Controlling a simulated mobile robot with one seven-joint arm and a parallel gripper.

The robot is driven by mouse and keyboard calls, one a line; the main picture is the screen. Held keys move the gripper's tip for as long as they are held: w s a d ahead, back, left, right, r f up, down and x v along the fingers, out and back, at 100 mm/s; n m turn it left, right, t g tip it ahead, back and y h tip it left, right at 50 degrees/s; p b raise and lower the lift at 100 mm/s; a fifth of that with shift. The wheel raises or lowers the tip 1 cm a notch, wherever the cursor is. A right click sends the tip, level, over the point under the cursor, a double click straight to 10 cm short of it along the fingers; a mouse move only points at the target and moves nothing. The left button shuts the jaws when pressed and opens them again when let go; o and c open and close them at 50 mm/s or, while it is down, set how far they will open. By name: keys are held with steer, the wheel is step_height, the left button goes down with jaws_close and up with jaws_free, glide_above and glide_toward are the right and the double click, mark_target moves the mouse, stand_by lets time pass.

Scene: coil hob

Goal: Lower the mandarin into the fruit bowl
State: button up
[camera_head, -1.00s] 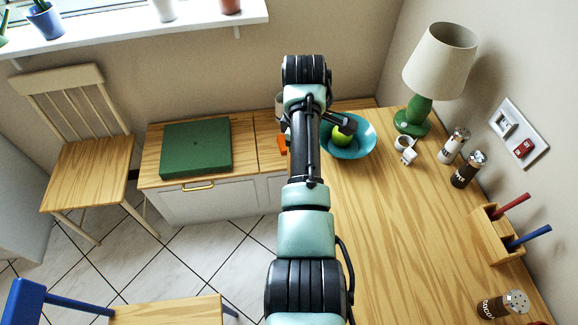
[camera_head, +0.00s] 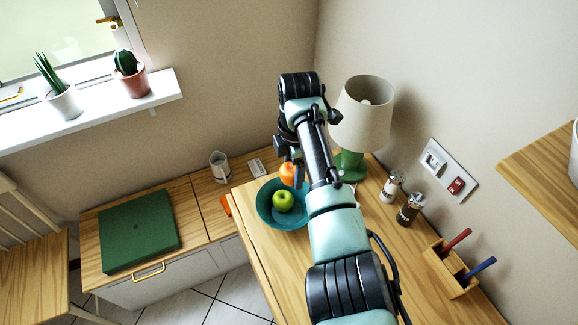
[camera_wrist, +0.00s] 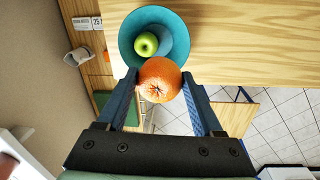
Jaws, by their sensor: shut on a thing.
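My gripper (camera_wrist: 160,92) is shut on the orange mandarin (camera_wrist: 160,76), which sits between its two blue fingers in the wrist view. In the head view the mandarin (camera_head: 288,173) shows at the far rim of the teal fruit bowl (camera_head: 267,215), partly hidden by my gripper. In the wrist view the bowl (camera_wrist: 185,28) lies beyond the mandarin, which overlaps its near rim in the picture. A green apple (camera_head: 283,202) lies in the bowl; it also shows in the wrist view (camera_wrist: 146,44). The gap between mandarin and bowl cannot be judged exactly.
The green lamp (camera_head: 362,115) stands close behind my arm. Two shakers (camera_head: 400,197) and a wooden holder (camera_head: 452,270) stand along the right wall. The worktop in front of the bowl is clear.

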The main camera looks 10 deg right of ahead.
steer(key=shift+s+f+b, duration=0.15)
steer(key=shift+f+b, duration=0.4)
steer(key=shift+f, duration=0.1)
steer(key=b, duration=0.7)
glide_above(292, 221)
step_height(292, 221, down, 8)
steer(key=shift+d+f+b, duration=0.1)
steer(key=shift+f+b, duration=0.15)
steer(key=shift+b, duration=0.15)
steer(key=shift+f+b, duration=1.9)
steer(key=shift+f, duration=0.85)
steer(key=shift+f+b, duration=0.3)
steer(key=shift+f, duration=0.1)
steer(key=o, duration=1.4)
